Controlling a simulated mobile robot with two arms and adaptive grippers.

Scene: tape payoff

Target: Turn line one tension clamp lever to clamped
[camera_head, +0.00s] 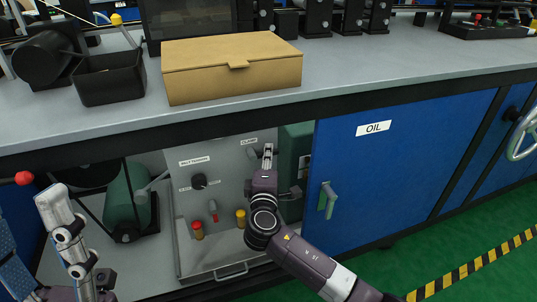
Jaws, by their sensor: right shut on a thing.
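A grey control panel (235,172) stands in the open bay under the workbench. A label reading roughly "CLAMP" (249,141) is near its upper right. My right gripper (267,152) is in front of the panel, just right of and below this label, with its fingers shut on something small. That is probably the clamp lever, but the fingers and wrist hide it, so its angle cannot be told.
A black knob (199,181), a red-tipped toggle (213,211), a red button (197,230) and a yellow button (241,218) are on the panel. A blue door marked OIL (415,150) is right of it. A cardboard box (232,68) sits on the bench (370,75) above.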

